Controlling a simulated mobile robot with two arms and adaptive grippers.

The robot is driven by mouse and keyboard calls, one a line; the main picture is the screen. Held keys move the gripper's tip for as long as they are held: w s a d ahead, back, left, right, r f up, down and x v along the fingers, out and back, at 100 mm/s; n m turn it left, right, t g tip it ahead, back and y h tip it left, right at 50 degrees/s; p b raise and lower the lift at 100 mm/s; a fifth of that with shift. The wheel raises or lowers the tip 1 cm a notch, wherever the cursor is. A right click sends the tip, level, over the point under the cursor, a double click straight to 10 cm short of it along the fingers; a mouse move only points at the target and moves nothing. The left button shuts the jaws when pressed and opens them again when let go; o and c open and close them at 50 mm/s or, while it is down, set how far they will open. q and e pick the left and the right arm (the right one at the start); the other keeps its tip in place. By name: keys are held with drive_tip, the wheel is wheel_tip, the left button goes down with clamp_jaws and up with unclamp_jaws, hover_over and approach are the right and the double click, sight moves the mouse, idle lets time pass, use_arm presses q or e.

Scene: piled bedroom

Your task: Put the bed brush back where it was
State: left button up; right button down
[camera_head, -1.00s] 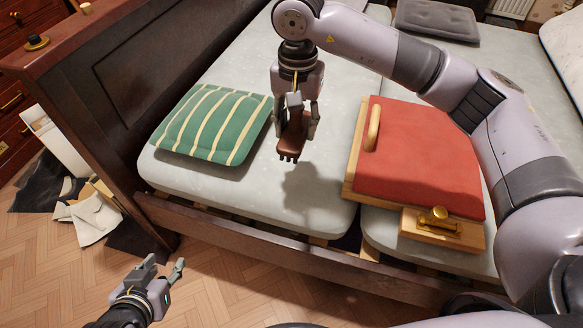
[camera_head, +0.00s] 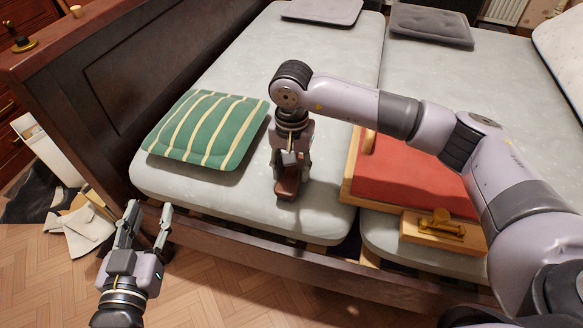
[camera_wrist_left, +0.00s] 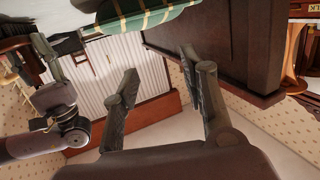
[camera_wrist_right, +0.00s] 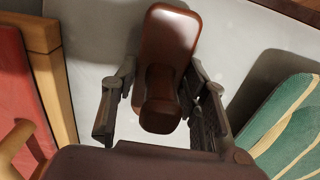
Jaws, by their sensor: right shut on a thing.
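The bed brush (camera_head: 288,188) is brown with a glossy wooden look. My right gripper (camera_head: 290,170) is shut on it, low over the pale mattress between the striped pillow and the red board. In the right wrist view the brush (camera_wrist_right: 170,38) lies between the fingers of the right gripper (camera_wrist_right: 158,108), its knob-like part toward the camera. I cannot tell whether the brush touches the mattress. My left gripper (camera_head: 146,228) is open and empty in front of the bed frame; its spread fingers also show in the left wrist view (camera_wrist_left: 165,98).
A green striped pillow (camera_head: 208,130) lies left on the mattress (camera_head: 235,195). A red padded wooden board (camera_head: 410,175) with a gold handle piece (camera_head: 436,224) lies to the right. The dark bed frame (camera_head: 270,260) edges the front. Grey cushions (camera_head: 432,24) lie at the back.

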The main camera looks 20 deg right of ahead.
drive_tip(key=shift+f, duration=0.1)
drive_tip(key=c, duration=0.9)
unclamp_jaws()
drive_tip(key=shift+c, duration=0.2)
use_arm(q)
drive_tip(key=shift+w+d+r+t, duration=0.15)
drive_tip(key=shift+r+t, duration=0.15)
drive_tip(key=shift+r, duration=0.2)
use_arm(e)
wheel_tip(320, 180, up, 5)
drive_tip(key=shift+r+p, duration=0.1)
drive_tip(key=shift+p, duration=0.6)
use_arm(q)
drive_tip(key=s+a+f+g+y+p, duration=0.1)
drive_tip(key=s+a+f+g+y, duration=0.1)
drive_tip(key=s+f+g, duration=0.5)
wheel_tip(320, 180, down, 4)
drive_tip(key=shift+a+f+g, duration=0.15)
drive_tip(key=shift+a+g, duration=0.25)
drive_tip(key=shift+a, duration=0.4)
use_arm(e)
wheel_tip(320, 180, up, 7)
drive_tip(key=shift+r, duration=0.1)
use_arm(q)
drive_tip(key=shift+s, duration=0.1)
